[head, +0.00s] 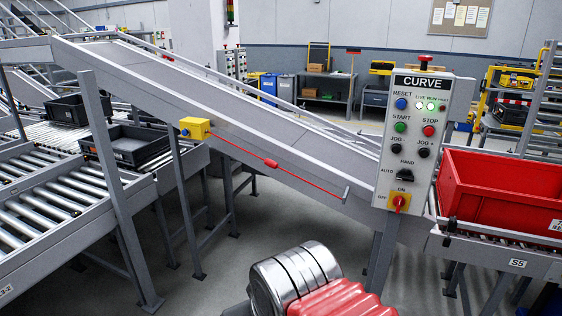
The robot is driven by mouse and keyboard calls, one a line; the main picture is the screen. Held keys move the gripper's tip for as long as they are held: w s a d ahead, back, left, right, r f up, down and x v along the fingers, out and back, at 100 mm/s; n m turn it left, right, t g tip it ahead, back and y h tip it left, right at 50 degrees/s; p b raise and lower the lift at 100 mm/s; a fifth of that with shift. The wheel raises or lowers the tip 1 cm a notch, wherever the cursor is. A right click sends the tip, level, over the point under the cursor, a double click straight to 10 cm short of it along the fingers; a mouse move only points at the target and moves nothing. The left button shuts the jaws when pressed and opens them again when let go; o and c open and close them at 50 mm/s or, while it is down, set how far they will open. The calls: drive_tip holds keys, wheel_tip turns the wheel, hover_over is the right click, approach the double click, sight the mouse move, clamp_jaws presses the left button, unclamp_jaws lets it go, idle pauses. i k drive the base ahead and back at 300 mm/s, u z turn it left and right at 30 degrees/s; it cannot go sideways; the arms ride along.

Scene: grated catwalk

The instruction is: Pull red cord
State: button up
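A thin red cord (238,146) slopes down to the right along the side of the inclined conveyor. It runs from a yellow switch box (195,128) to a small grey bracket (346,193). A red grip piece (271,163) sits on the cord near its middle. Part of my own arm, silver with a red ribbed section, shows at the bottom centre, below and in front of the cord and apart from it in the picture. My gripper's fingers are not visible.
A control panel (413,135) labelled CURVE stands on a post right of the cord. A red crate (498,195) rests on rollers at the right. Black trays (138,148) sit on roller conveyors at the left. Grey support legs (110,170) stand left of the cord.

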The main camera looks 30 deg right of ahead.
sight(269, 163)
drive_tip(key=u, duration=0.05)
drive_tip(key=i, duration=1)
drive_tip(key=z, duration=0.05)
